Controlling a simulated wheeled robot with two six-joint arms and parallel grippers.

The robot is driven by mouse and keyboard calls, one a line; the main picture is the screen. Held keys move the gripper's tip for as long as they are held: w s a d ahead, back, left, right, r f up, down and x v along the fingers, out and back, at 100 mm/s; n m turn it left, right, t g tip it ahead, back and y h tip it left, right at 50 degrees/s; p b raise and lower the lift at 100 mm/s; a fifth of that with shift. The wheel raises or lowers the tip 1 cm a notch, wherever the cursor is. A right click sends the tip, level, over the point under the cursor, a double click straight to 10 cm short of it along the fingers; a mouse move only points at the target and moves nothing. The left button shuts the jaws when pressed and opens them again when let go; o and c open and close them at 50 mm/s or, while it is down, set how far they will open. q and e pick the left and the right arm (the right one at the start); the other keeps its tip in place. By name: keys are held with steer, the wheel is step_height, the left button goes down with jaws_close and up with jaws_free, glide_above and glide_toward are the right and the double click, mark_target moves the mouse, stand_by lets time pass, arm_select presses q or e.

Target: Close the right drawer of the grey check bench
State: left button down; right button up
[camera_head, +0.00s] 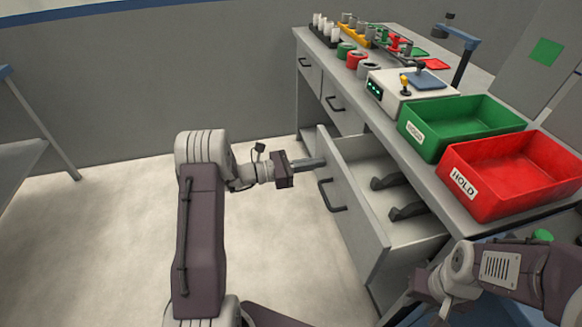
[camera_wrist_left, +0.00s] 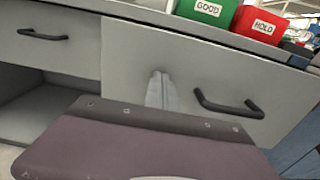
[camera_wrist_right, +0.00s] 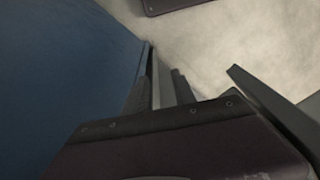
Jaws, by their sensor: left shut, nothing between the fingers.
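The grey check bench (camera_head: 470,213) stands at the right in the head view. Its right drawer (camera_head: 353,212) is pulled out, with its open inside showing and a black bar handle (camera_head: 332,196) on its front. My left gripper (camera_head: 322,162) is shut and empty, its tips at the upper part of that drawer front, beyond the handle. In the left wrist view the fingertips (camera_wrist_left: 160,90) point at the drawer front (camera_wrist_left: 200,72), left of the handle (camera_wrist_left: 228,106); contact is unclear. My right gripper (camera_wrist_right: 160,90) hangs low near the bench's near end; its opening is unclear.
Two black handle-shaped items (camera_head: 408,211) lie in the open drawer. Two other drawer fronts (camera_head: 334,104) are shut. A green bin (camera_head: 455,125) and a red bin (camera_head: 515,175) stand on the bench top. The floor (camera_head: 270,220) left of the drawer is clear.

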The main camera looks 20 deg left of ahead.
arm_select(q)
steer(key=x, duration=1.7)
steer(key=shift+w, duration=0.15)
steer(key=shift+w+d+b, duration=0.1)
steer(key=shift+d+b, duration=0.05)
steer(key=shift+b, duration=0.15)
steer(key=shift+r, duration=0.15)
steer(key=shift+r, duration=0.15)
